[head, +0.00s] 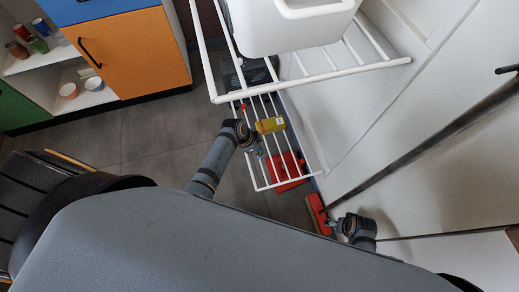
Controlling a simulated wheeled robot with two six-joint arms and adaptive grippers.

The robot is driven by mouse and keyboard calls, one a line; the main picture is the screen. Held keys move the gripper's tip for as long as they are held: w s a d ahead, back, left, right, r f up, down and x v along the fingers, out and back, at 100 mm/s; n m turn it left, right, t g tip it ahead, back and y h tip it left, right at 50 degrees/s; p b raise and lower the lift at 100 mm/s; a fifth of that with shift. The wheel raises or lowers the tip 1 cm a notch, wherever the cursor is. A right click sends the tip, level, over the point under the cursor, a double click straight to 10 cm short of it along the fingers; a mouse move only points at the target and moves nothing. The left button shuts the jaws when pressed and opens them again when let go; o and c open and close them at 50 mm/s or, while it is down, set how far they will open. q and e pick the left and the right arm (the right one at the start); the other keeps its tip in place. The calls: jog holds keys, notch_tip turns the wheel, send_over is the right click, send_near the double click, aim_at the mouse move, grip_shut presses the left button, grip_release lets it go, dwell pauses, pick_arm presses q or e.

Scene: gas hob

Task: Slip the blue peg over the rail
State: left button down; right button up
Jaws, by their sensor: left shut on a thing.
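The white rack with several parallel rails (259,173) stands in the middle of the head view. My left gripper (256,139) is over its left side, shut on a small bluish piece that looks like the blue peg (259,152). The peg is tiny here, and I cannot tell whether it touches a rail. A small red thing (243,106) is on or by the rack above the gripper. My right gripper (331,223) is low on the right, beside a red block-like thing (317,211). Its fingers are too small to read.
A yellow labelled container (270,125) shows right beside my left gripper. A white basket (288,25) stands at the top. Red items (284,168) lie beneath the rack. White cabinet fronts (430,150) close off the right. Grey floor (150,130) is open at left, before an orange cabinet (130,55).

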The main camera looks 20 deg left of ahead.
pick_arm(q)
jog(key=shift+f+b, duration=0.5)
jog(key=shift+b, duration=0.05)
jog(key=shift+f+b, duration=0.25)
jog(key=shift+b, duration=0.05)
jog(key=shift+f, duration=0.2)
jog(key=shift+f+b, duration=0.25)
jog(key=shift+b, duration=0.3)
jog(key=shift+f, duration=0.2)
jog(key=shift+f+b, duration=0.2)
jog(key=shift+b, duration=0.3)
jog(key=shift+f, duration=0.2)
jog(key=shift+f+b, duration=0.3)
jog(key=shift+b, duration=0.15)
jog(key=shift+f, duration=0.2)
jog(key=shift+f+b, duration=0.7)
jog(key=shift+f, duration=0.15)
pick_arm(e)
jog(key=w+a+r+t+y, duration=0.1)
jog(key=a+r, duration=0.3)
jog(key=r, duration=0.6)
jog(key=shift+r, duration=0.15)
jog(key=shift+w, duration=0.1)
